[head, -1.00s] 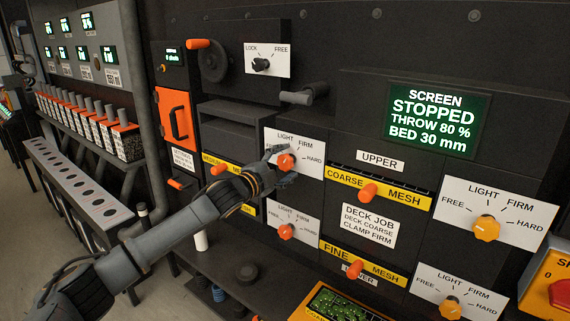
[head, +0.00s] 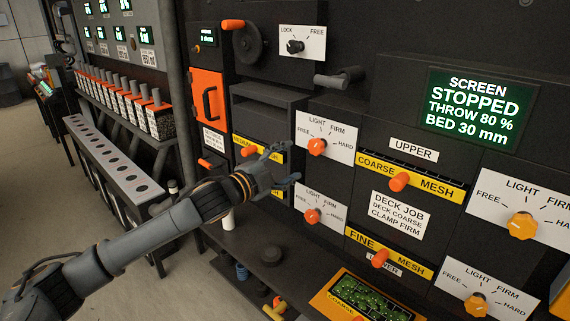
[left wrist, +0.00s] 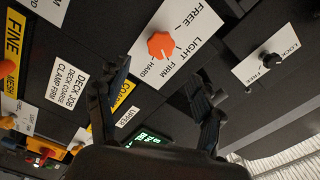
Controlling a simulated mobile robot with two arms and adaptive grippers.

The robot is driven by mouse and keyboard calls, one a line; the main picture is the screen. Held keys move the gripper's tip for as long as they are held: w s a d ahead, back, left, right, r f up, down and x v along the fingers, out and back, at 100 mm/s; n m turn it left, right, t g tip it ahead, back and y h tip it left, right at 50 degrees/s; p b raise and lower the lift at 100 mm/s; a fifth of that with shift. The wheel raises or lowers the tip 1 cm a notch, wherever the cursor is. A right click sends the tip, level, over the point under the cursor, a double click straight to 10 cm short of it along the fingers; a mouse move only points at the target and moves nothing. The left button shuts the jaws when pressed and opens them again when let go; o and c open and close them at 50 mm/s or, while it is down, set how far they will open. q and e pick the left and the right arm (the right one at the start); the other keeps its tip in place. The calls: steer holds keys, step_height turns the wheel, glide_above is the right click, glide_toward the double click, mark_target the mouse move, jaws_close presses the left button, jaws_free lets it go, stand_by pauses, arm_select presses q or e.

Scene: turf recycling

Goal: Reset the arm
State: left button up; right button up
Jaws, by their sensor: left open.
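My left gripper (head: 283,168) is open and empty in the head view. It stands in front of the black panel, left of and between the upper orange clamp knob (head: 317,147) and the lower orange clamp knob (head: 312,215), apart from both. In the left wrist view its two spread fingers (left wrist: 160,100) point at the panel, with the upper clamp knob (left wrist: 161,46) beyond them. My left arm (head: 150,235) reaches in from the lower left. My right gripper is not in view.
The panel carries a screen reading STOPPED (head: 466,107), a lock knob (head: 295,47), a grey handle (head: 338,78) and yellow mesh labels (head: 438,187). A dark shelf (head: 300,262) with small parts lies below. A rack of canisters (head: 118,100) stands left. Floor at far left is clear.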

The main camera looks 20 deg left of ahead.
arm_select(q)
steer(key=shift+s+a, duration=0.15)
steer(key=shift+s, duration=0.3)
